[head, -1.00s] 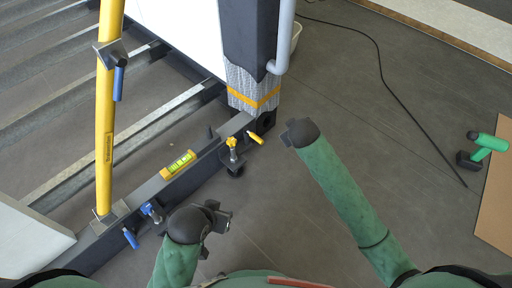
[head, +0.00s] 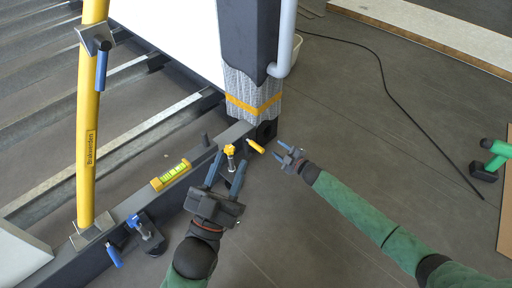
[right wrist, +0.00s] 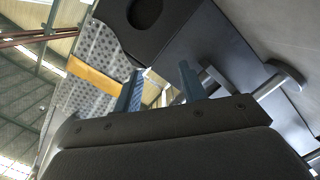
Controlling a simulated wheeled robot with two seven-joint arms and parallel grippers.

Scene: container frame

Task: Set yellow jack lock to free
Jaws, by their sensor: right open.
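A short yellow handle (head: 255,146) sticks out by the corner of the dark frame beam, beside a dark round opening. To its left a clamp screw with a yellow knob (head: 230,150) stands upright at the beam. My left gripper (head: 227,167) is open, its two fingers pointing at the yellow-knob screw; I cannot tell whether they touch it. My right gripper (head: 281,154) is open and empty, just right of the yellow handle and apart from it, pointing towards it. In the right wrist view its open fingers (right wrist: 162,85) face the frame corner, with something yellow partly hidden between them.
A yellow spirit level (head: 171,174) lies on the beam (head: 185,190). A yellow prop (head: 88,130) with blue handles stands at the left. A padded column with an orange strap (head: 253,104) rises behind the corner. A green tool (head: 492,158) and cable lie right; floor between is clear.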

